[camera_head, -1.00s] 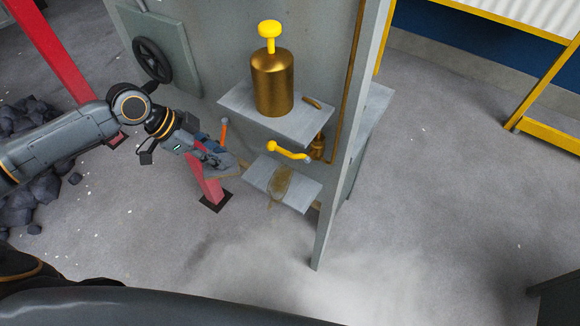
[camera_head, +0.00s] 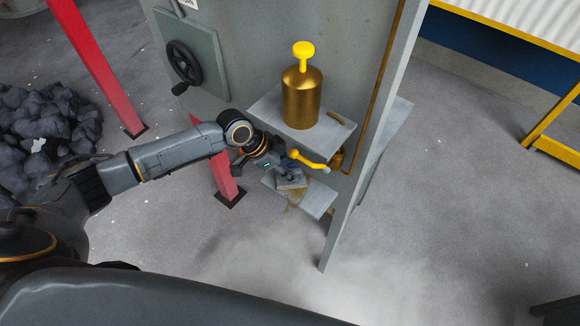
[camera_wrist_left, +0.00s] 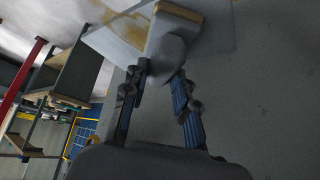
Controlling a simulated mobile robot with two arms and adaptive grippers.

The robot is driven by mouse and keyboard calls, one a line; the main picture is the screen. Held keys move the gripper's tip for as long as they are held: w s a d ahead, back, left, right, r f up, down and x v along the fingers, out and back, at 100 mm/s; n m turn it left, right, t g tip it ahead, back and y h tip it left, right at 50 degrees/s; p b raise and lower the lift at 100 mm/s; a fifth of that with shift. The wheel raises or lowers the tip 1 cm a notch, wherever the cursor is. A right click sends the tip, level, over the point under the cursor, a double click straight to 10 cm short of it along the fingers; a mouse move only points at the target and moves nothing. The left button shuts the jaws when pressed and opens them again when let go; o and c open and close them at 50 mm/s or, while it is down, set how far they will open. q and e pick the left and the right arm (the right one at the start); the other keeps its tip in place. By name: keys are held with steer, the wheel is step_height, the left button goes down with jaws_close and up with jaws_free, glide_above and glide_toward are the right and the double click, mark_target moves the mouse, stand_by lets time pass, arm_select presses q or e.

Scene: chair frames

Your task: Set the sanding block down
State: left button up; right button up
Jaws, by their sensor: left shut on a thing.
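The sanding block (camera_head: 292,183) is grey, and it shows in the left wrist view (camera_wrist_left: 168,45) with a tan layer along its far side. My left gripper (camera_head: 283,172) is shut on it, with both blue-padded fingers (camera_wrist_left: 157,82) against its rounded grey end. The block is over the lower shelf (camera_head: 318,198), a pale grey plate with a brown stain; in the left wrist view this shelf (camera_wrist_left: 215,35) lies right behind the block. I cannot tell whether the block touches it. My right gripper is not in view.
Above is an upper shelf (camera_head: 264,108) with a brass canister (camera_head: 302,98) and a small brown piece (camera_head: 339,118). A yellow lever (camera_head: 308,161) sticks out between the shelves, close to my gripper. A red post (camera_head: 226,178) stands left of the lower shelf.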

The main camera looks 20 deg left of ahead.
arm_select(q)
steer(key=o, duration=0.7)
steer(key=shift+s, duration=0.15)
steer(key=o, duration=0.3)
steer(key=shift+a, duration=0.1)
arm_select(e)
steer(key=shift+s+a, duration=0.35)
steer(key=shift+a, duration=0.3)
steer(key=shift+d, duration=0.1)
